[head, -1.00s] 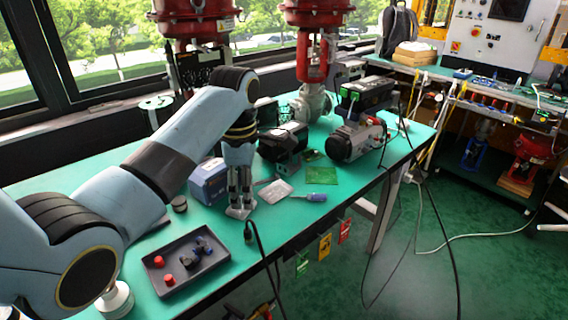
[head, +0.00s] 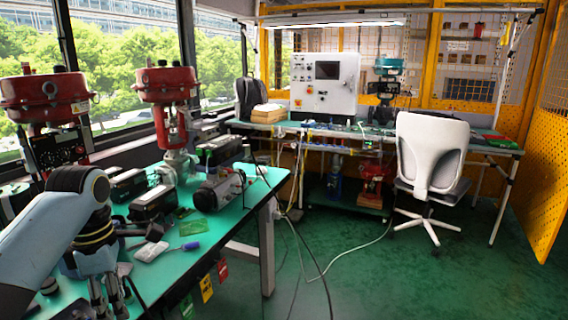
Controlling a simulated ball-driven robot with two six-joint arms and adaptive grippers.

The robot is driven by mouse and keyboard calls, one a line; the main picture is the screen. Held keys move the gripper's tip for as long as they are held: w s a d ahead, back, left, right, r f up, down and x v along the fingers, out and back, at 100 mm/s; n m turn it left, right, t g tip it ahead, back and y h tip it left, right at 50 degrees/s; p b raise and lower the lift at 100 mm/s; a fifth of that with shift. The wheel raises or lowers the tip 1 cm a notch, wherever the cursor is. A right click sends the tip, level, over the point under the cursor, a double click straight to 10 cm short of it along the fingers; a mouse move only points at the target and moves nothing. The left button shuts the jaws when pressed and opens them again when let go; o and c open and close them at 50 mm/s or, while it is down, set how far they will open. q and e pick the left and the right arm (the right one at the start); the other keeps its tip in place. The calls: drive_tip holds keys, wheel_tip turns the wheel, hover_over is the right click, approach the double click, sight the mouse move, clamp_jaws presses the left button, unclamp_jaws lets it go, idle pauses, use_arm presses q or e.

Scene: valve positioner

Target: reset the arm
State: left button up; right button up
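My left arm comes in from the left edge, bent at the elbow. My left gripper (head: 110,300) points down at the near part of the green table (head: 170,275), close to its front edge. Its fingertips are at or below the bottom of the picture, so its opening and any contact are unclear. A small white packet (head: 151,251) and a blue-handled tool (head: 190,246) lie on the table to the right of the gripper. My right gripper is not in view.
Red-topped valve actuators (head: 166,86) stand at the window side. Black devices (head: 153,204) and a grey cylinder unit (head: 219,190) stand on the table. A white chair (head: 432,155) and a workbench with a control panel (head: 325,85) stand beyond open green floor (head: 370,270).

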use_arm(q)
drive_tip(key=s+f+m+b, duration=0.4)
drive_tip(key=s+f+m, duration=0.7)
drive_tip(key=s+f, duration=1.2)
drive_tip(key=s+a+f+m+b, duration=0.1)
drive_tip(key=s+f+m+b, duration=0.4)
drive_tip(key=s+f+m, duration=0.7)
drive_tip(key=s+f, duration=1.1)
drive_tip(key=f, duration=0.3)
drive_tip(key=shift+f+t+y, duration=0.15)
drive_tip(key=shift+t+y, duration=0.25)
drive_tip(key=shift+c, duration=0.2)
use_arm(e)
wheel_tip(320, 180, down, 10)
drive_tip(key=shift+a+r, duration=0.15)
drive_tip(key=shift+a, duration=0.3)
use_arm(q)
drive_tip(key=shift+s, duration=0.15)
drive_tip(key=shift+c, duration=0.2)
